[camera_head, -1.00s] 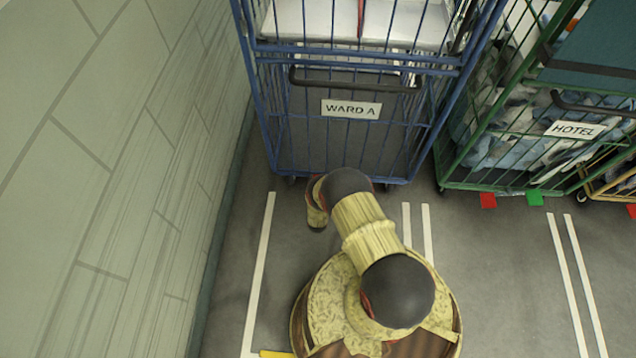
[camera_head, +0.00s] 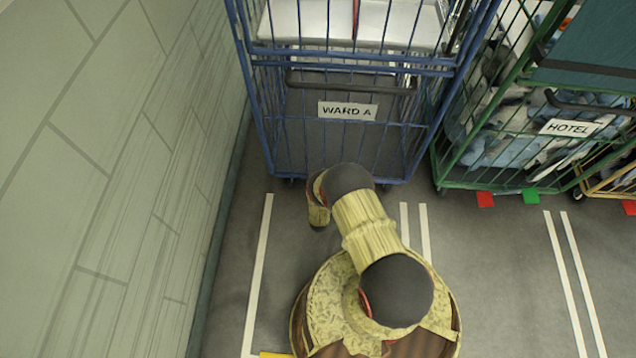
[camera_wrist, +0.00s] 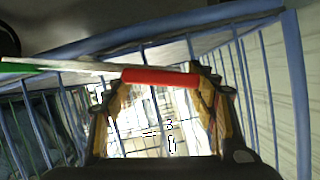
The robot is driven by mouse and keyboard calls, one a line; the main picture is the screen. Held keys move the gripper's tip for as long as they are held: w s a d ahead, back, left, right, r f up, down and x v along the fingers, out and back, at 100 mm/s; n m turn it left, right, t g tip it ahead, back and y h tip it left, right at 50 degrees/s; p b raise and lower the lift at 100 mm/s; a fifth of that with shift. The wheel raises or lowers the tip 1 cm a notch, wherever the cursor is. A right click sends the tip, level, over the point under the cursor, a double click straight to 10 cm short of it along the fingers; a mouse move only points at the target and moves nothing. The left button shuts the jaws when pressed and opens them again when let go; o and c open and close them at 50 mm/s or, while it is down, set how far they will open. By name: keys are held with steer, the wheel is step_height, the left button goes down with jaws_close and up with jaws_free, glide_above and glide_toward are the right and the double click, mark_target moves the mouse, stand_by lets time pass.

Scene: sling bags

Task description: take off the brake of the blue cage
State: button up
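The blue cage (camera_head: 268,120) stands upright against the wall side, with a "WARD A" label (camera_head: 347,110) on its front. Its blue bars also fill the wrist view (camera_wrist: 297,90). In the wrist view a red pedal (camera_wrist: 160,77) lies across the space between my fingertips, and a green pedal (camera_wrist: 16,68) shows at the left end of the same pale bar. My gripper (camera_wrist: 160,82) is open, with one finger near each end of the red pedal. I cannot tell whether they touch it. In the head view my arm hides the gripper and the blue cage's pedals.
A green cage (camera_head: 437,165) labelled "HOTEL" stands to the right, with its own red pedal (camera_head: 485,200) and green pedal (camera_head: 531,196). A yellow cage (camera_head: 588,186) is beyond it. The wall (camera_head: 120,180) is close on the left. White floor lines (camera_head: 258,275) mark bays.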

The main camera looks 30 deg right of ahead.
steer(key=o, duration=0.3)
steer(key=shift+f, duration=0.1)
steer(key=shift+o, duration=0.2)
steer(key=shift+s+a, duration=0.15)
steer(key=shift+s+a, duration=0.2)
steer(key=shift+s, duration=0.1)
steer(key=v, duration=1.1)
steer(key=shift+d, duration=0.1)
